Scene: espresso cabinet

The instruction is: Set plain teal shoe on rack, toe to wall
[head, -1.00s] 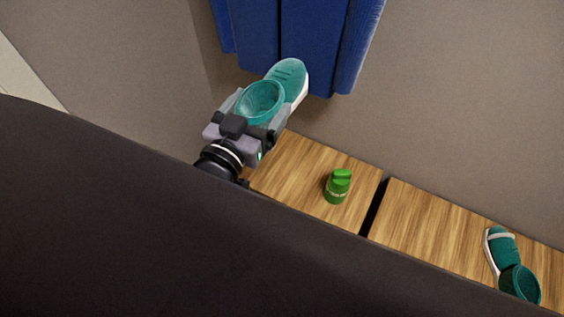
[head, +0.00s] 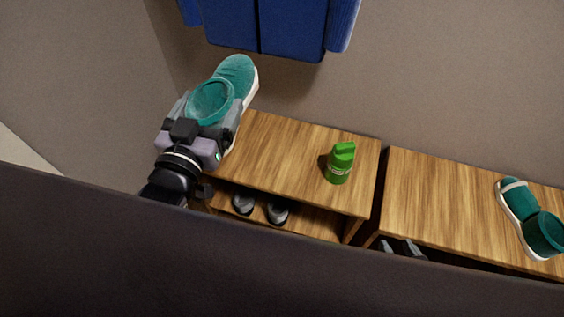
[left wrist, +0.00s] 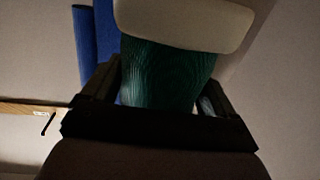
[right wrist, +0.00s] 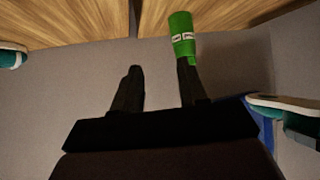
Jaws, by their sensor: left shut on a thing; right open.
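The plain teal shoe (head: 236,72) has a white sole and is held above the left end of the wooden rack (head: 290,150). Its toe points to the back wall. My left gripper (head: 208,118) is shut on its heel end around the opening. In the left wrist view, the shoe's teal upper (left wrist: 165,75) fills the space between the fingers. My right gripper (right wrist: 158,85) is open and empty in the right wrist view. It is outside the head view. A second teal shoe with a pale band (head: 517,200) lies on the right rack (head: 440,205).
A green bottle (head: 340,163) stands on the left rack's top, which is clear to its left. Grey shoes (head: 260,207) sit on the shelf below. A blue garment (head: 265,25) hangs at the back wall. A dark edge covers the bottom of the head view.

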